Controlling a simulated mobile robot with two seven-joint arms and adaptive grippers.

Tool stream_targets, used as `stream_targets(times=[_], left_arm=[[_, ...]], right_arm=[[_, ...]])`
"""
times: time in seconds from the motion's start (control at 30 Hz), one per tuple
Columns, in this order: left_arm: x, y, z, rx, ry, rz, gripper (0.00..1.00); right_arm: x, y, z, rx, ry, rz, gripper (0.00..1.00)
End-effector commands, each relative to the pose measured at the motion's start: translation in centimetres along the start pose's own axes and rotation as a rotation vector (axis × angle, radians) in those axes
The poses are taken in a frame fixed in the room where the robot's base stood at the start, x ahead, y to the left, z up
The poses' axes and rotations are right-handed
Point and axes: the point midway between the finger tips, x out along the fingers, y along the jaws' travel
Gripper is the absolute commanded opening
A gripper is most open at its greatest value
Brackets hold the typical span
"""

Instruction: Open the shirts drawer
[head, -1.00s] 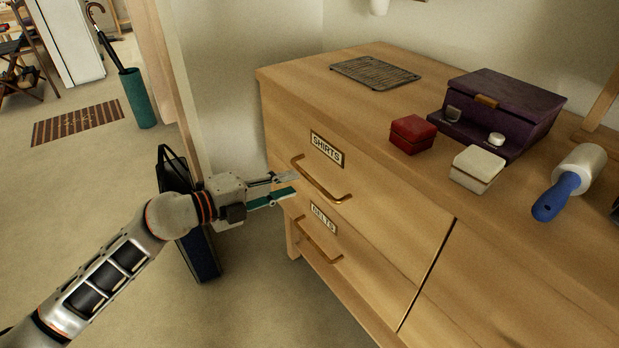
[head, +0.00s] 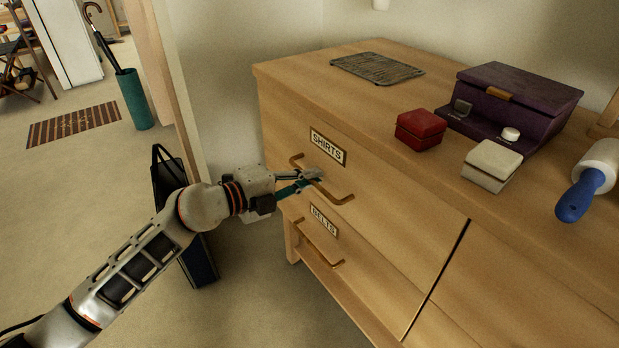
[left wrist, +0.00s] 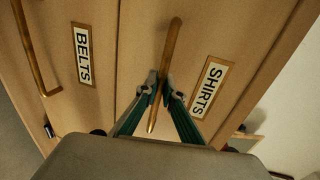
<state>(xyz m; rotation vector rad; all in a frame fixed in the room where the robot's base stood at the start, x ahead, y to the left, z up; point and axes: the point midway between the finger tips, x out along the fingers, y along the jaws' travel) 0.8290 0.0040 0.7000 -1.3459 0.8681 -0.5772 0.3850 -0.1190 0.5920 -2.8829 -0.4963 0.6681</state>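The shirts drawer (head: 375,195) is the upper left drawer of the wooden dresser, and its front sits flush. Its label reads SHIRTS (head: 327,146), also seen in the left wrist view (left wrist: 207,88). Its brass bar handle (head: 340,197) runs between the fingertips of my left gripper (head: 316,178). In the left wrist view, the fingers (left wrist: 162,92) close in on both sides of the handle (left wrist: 172,48), with little or no gap. My right gripper is not in view.
The belts drawer (head: 345,238) with its own handle is just below.

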Motion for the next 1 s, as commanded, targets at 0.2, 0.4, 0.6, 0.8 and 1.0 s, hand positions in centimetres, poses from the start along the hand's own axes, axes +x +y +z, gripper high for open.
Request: stream_targets(times=[0.2,0.4,0.6,0.8,1.0], left_arm=[[-0.1,0.0,0.0,0.000,0.000,0.000,0.00],[-1.7,-0.1,0.0,0.003,-0.001,-0.001,0.00],[-5.7,0.1,0.1,0.007,-0.003,-0.003,0.00],[-11.0,1.3,0.1,0.007,-0.003,-0.001,0.00],[-16.4,2.8,0.0,0.005,-0.002,0.000,0.00]], right_arm=[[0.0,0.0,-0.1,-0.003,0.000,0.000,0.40],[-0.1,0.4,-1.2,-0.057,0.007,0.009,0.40],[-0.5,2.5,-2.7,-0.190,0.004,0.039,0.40],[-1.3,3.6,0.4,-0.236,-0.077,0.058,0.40],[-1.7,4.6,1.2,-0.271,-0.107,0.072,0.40]])
